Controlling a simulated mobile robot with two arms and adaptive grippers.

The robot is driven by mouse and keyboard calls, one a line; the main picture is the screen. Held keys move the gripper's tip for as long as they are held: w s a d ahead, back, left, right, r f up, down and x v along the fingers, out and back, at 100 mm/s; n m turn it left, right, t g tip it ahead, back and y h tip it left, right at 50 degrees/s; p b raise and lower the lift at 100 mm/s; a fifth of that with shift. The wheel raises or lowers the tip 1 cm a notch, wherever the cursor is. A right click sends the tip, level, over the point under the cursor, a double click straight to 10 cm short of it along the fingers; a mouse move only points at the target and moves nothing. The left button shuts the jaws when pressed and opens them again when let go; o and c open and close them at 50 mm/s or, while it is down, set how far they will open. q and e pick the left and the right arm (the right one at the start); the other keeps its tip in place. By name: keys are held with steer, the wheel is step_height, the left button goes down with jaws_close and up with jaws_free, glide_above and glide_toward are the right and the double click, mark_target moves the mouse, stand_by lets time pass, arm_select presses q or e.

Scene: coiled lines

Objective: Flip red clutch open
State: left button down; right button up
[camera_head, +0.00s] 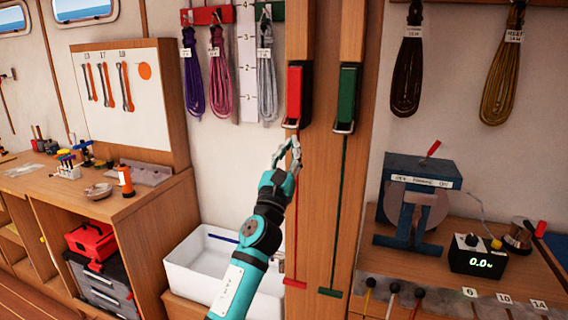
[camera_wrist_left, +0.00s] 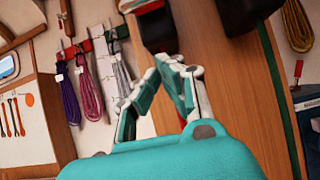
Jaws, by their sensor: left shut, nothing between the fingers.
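The red clutch (camera_head: 295,94) is mounted on the wooden post, with a metal lever at its lower end and a red line hanging below it. Its underside also shows at the top of the left wrist view (camera_wrist_left: 152,22). My left gripper (camera_head: 292,143) is shut and empty just below the red clutch, apart from it. The fingers show in the left wrist view (camera_wrist_left: 170,68) with their tips together. My teal left arm hides part of the red line. My right gripper is in neither view.
A green clutch (camera_head: 346,98) sits beside the red one on the same post (camera_head: 326,190). Coiled lines (camera_head: 218,62) hang to the left and more hang to the right. A white bin (camera_head: 195,262) stands below. A blue machine (camera_head: 415,200) stands at right.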

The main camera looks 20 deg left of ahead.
arm_select(q)
steer(key=s+r+p, duration=0.2)
steer(key=s+p, duration=0.1)
steer(key=shift+r, duration=0.3)
steer(key=shift+w, duration=0.1)
